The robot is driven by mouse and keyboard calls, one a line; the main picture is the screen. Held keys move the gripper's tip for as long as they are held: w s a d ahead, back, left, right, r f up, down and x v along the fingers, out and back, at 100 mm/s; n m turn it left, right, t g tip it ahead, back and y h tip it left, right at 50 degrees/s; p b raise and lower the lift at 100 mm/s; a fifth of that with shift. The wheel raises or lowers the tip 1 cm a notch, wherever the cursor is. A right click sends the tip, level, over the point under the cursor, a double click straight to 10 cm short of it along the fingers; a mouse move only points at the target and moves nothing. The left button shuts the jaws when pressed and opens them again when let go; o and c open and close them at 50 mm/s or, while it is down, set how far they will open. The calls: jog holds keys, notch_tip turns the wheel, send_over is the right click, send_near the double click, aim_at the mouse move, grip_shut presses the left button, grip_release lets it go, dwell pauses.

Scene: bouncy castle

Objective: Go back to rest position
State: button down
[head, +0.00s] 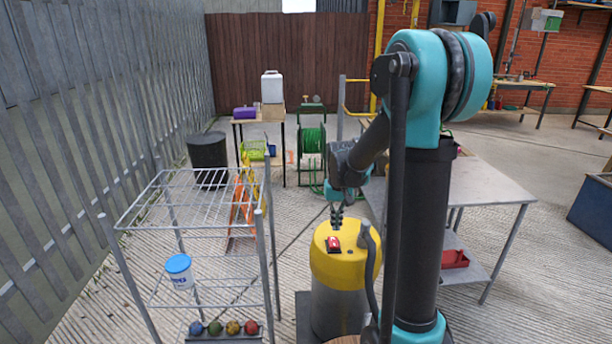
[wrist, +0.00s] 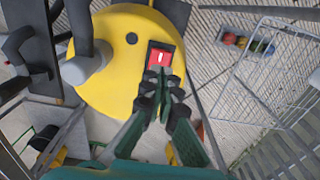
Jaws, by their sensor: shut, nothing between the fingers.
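My gripper (head: 337,218) points down in the head view, just above the yellow top of a round machine (head: 346,265) with a grey lower body. A red rocker switch (head: 333,243) in a dark frame sits on that yellow top. In the wrist view my gripper (wrist: 162,82) is shut and empty, its fingertips right by the red switch (wrist: 160,57). I cannot tell whether the tips touch it. My arm stands raised and bent over the machine from the right.
A wire rack (head: 188,200) stands left of the machine, with a blue-lidded tub (head: 179,270) and several coloured balls (head: 223,328). A metal table (head: 490,187) stands behind my arm at right. A green hose reel (head: 312,140) and a dark bin (head: 208,152) are farther back.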

jog(key=s+d+f+t, duration=0.1)
jog(key=s+d+t, duration=0.1)
jog(key=s, duration=0.8)
jog(key=s+d+f+t, duration=0.2)
jog(key=s, duration=0.9)
jog(key=shift+s, duration=0.25)
jog(key=shift+a, duration=0.1)
